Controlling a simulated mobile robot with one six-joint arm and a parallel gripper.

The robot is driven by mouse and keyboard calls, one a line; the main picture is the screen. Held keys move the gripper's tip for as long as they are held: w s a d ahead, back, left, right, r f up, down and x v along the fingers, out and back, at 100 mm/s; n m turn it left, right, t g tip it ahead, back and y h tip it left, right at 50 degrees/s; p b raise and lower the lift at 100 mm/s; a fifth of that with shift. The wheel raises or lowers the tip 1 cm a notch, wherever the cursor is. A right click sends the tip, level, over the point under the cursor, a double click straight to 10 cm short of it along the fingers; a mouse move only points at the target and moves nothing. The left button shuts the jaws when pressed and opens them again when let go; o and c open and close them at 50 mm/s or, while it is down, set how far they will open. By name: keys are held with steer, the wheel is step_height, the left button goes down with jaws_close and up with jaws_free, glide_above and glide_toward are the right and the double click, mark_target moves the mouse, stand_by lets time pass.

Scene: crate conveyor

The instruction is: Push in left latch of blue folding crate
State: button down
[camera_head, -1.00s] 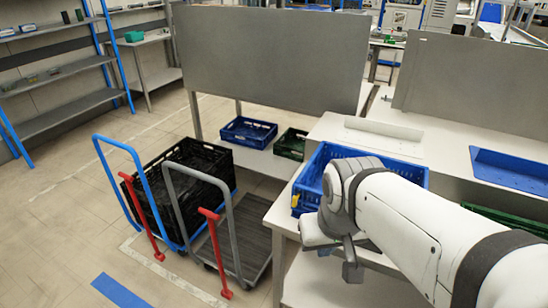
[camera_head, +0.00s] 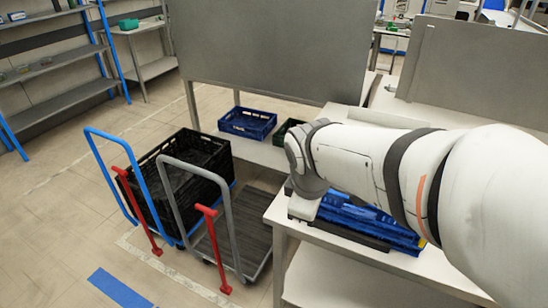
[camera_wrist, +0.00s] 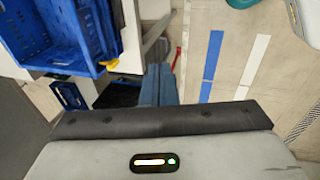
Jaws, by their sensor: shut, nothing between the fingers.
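The blue folding crate (camera_head: 372,222) sits on the grey-white table, mostly behind my arm in the head view. Its visible near part looks low; I cannot tell how far its walls are folded. A small yellow spot (camera_head: 422,242) shows at its right end. The left latch is not visible; my wrist covers the crate's left end. In the wrist view a blue crate with slotted walls (camera_wrist: 88,30) fills the upper left. My gripper (camera_wrist: 157,78) is shut and empty, to the right of that crate and apart from it in the picture. The fingers are hidden in the head view.
A black crate (camera_head: 155,207) on a blue-handled trolley and an empty grey trolley (camera_head: 235,248) stand left of the table (camera_head: 340,258). Another blue crate (camera_head: 247,135) sits on a lower surface behind. A grey panel (camera_head: 270,60) stands behind. Floor is free at lower left.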

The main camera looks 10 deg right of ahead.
steer(key=w+a+f+n+h+b, duration=0.15)
steer(key=w+n, duration=0.25)
steer(key=n, duration=0.4)
steer(key=w+a+f+n, duration=0.2)
steer(key=w+n, duration=0.3)
steer(key=n, duration=0.3)
steer(key=w+d+f+n, duration=0.1)
steer(key=w+d+f, duration=0.3)
steer(key=f, duration=0.5)
steer(key=shift+w+d+f+t+b, duration=0.15)
steer(key=shift+w+f+t+b, duration=0.25)
steer(key=shift+w, duration=0.85)
